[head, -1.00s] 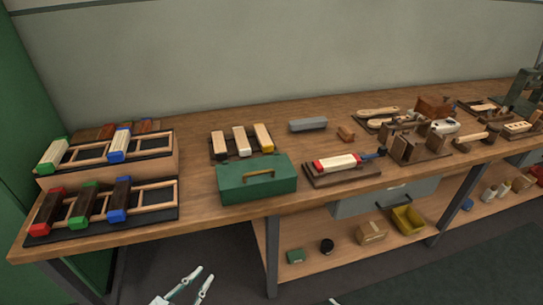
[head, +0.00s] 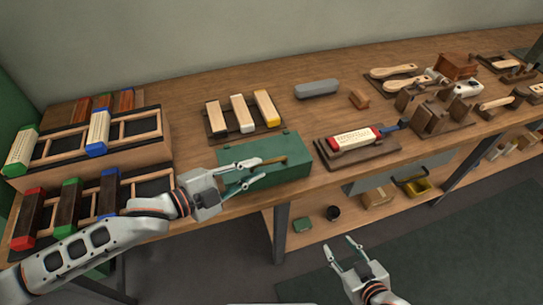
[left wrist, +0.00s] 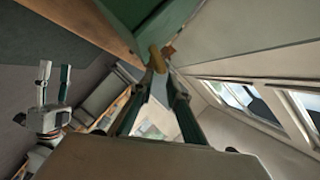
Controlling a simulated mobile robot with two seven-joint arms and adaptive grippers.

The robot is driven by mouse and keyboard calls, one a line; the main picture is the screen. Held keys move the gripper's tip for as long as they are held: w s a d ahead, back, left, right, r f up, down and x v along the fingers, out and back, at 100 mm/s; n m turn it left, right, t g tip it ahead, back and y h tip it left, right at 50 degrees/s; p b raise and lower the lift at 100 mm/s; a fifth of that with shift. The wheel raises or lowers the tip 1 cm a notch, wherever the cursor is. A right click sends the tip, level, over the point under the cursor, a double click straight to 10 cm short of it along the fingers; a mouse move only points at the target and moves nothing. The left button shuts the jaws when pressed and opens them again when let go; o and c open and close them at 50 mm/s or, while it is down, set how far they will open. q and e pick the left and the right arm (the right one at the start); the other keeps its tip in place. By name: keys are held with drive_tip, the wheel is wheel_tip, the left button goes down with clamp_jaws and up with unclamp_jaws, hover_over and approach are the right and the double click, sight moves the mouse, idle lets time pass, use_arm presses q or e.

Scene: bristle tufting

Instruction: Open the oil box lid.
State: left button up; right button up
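A green box (head: 292,168) with a tan handle bar (head: 274,161) on its lid stands at the front of the bench, and its lid is shut. My left gripper (head: 260,169) is open at this box, with its fingertips close to the handle. In the left wrist view the handle (left wrist: 155,58) shows just beyond the fingertips, beside the green box (left wrist: 163,24); whether they touch cannot be told. My right gripper (head: 343,246) is open and empty, low in front of the bench; it also shows in the left wrist view (left wrist: 55,75).
Brush blocks lie on a dark tray (head: 215,125) behind the box. A tray (head: 376,153) with a red-ended brush is to its right, and wooden racks (head: 150,147) are to its left. A grey rounded block (head: 317,88) lies behind. The floor before the bench is clear.

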sight(265, 165)
use_arm(q)
drive_tip(key=x, duration=0.6)
clamp_jaws()
